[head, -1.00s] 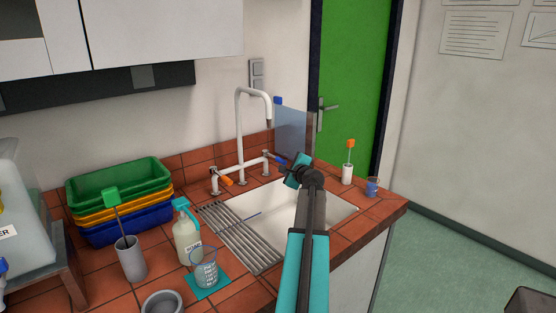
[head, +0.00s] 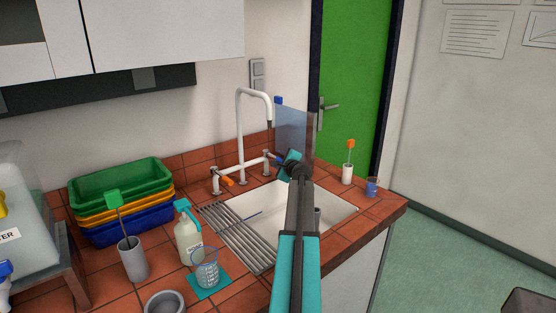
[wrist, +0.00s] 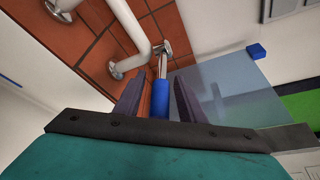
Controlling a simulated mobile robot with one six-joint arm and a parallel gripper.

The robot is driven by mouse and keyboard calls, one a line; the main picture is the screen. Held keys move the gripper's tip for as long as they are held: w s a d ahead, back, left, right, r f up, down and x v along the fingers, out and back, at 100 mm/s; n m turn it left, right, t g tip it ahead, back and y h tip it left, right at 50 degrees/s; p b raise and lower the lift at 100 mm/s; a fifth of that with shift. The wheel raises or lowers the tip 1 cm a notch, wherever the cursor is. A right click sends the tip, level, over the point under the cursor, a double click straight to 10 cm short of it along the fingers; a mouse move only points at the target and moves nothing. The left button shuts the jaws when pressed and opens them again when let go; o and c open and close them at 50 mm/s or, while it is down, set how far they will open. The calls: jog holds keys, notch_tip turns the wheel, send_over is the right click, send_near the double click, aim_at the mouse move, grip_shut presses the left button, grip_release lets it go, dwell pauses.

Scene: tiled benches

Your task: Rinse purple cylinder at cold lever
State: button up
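The blue cold lever (head: 273,156) is on the right side of the white tap (head: 241,130). In the wrist view its blue sleeve (wrist: 160,98) lies between the two fingers of my gripper (wrist: 158,85), with a narrow gap on each side. My gripper is open around the lever. In the head view my gripper (head: 291,160) is behind the sink, largely hidden by my own arm. I cannot make out a purple cylinder in either view. A small grey object (head: 317,216) shows in the sink (head: 338,208), partly behind my arm; I cannot tell what it is.
A clear upright panel (head: 294,128) stands close behind my gripper. An orange lever (head: 223,179) is on the tap's left. A soap bottle (head: 187,238), a beaker (head: 207,273) and stacked trays (head: 122,200) stand left.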

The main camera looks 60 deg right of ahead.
jog(key=shift+w+d, duration=0.1)
jog(key=shift+w, duration=0.05)
jog(key=shift+c, duration=0.4)
grip_shut()
